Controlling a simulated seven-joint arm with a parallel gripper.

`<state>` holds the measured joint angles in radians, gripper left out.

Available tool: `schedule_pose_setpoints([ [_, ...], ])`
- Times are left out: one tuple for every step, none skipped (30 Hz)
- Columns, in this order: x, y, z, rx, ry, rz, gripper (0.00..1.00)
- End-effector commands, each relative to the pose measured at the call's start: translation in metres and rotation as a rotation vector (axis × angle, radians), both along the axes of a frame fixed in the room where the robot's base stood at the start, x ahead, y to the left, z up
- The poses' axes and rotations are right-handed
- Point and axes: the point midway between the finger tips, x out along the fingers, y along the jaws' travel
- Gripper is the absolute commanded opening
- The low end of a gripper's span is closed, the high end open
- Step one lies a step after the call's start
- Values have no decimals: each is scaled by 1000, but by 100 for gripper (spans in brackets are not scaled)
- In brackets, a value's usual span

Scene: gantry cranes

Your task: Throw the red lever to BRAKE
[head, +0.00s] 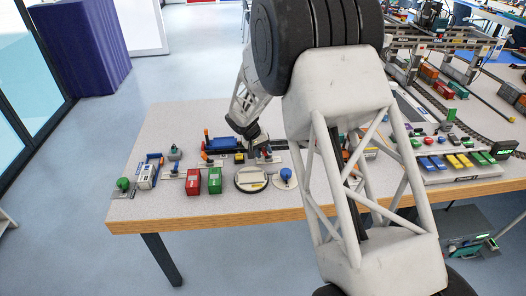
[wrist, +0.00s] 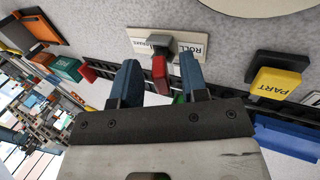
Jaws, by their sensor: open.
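The red lever (wrist: 160,70) shows in the wrist view, rising from a grey pivot (wrist: 160,43) on a beige plate (wrist: 194,47). The plate reads ROLL, upside down, on the right; the lettering on its left side is partly hidden by the pivot. My gripper (wrist: 160,63) is open, its two blue-grey fingers on either side of the lever, with visible gaps. I cannot tell whether the fingers reach its depth. In the head view my gripper (head: 257,148) is low over the table's back part, and the lever is not clearly made out there.
A yellow PART block (wrist: 278,83) stands right of the plate, and a dark track runs below it. In the head view, a red container (head: 193,181), a green container (head: 215,180) and a round white turntable (head: 251,179) stand nearer the table's front edge.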

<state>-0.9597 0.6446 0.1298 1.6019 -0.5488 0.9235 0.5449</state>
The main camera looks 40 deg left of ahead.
Motion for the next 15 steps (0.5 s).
schedule_pose_setpoints([
  [0,0,0,0,0,0,37],
  [0,0,0,0,0,0,33],
  [0,0,0,0,0,0,27],
  [0,0,0,0,0,0,22],
  [0,0,0,0,0,0,17],
  [0,0,0,0,0,0,11],
  [0,0,0,0,0,0,7],
  [0,0,0,0,0,0,2],
  [0,0,0,0,0,0,0],
  [0,0,0,0,0,0,0],
  [0,0,0,0,0,0,0],
  [0,0,0,0,0,0,0],
  [0,0,0,1,1,0,0],
  [0,0,0,1,1,0,0],
  [0,0,0,3,3,0,0],
])
